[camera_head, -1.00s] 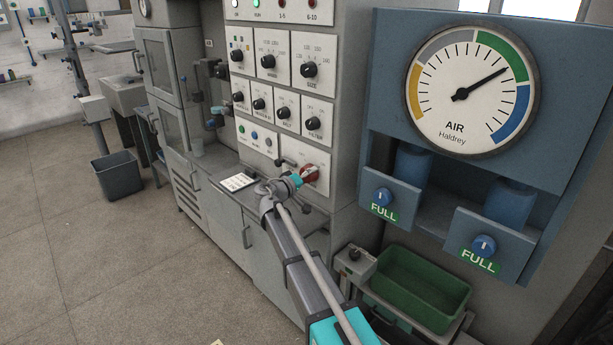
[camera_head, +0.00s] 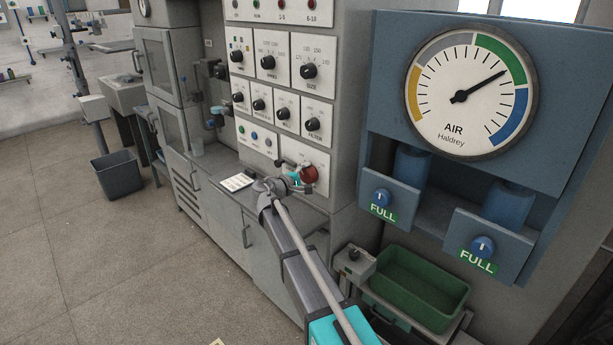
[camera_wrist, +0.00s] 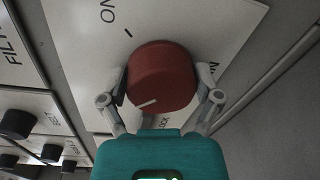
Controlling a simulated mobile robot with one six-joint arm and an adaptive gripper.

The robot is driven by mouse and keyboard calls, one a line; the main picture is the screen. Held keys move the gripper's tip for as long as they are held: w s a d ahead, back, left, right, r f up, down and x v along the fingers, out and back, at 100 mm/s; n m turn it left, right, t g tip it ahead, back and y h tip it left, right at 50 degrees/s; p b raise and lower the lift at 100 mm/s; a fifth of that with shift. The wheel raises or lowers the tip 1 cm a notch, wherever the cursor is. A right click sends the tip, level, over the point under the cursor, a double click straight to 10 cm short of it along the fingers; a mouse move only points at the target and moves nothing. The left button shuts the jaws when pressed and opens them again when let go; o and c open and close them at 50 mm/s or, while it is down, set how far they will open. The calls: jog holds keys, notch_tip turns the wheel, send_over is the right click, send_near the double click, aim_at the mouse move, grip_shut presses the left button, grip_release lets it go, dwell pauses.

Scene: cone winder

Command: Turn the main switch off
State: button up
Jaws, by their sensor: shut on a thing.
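The main switch is a round red knob (camera_head: 308,174) on a white plate low on the grey control panel. In the wrist view the red knob (camera_wrist: 160,75) fills the space between my fingers, with a white pointer line on its lower left part. An "ON" label and a tick mark show on the plate above left of it, and a partly hidden label ending in "LOCK" shows below. The pointer is turned away from the "ON" tick. My gripper (camera_wrist: 161,92) is shut on the knob, one finger on each side. In the head view it reaches the knob from the left.
Black dials (camera_head: 310,71) sit on the panel above the switch. A white card (camera_head: 237,182) lies on the ledge to the left. A blue air unit with a gauge (camera_head: 472,88) stands at right, above a green bin (camera_head: 420,290). Open floor lies at left.

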jog(key=shift+w+n, duration=0.1)
jog(key=shift+n, duration=0.3)
jog(key=o, duration=0.9)
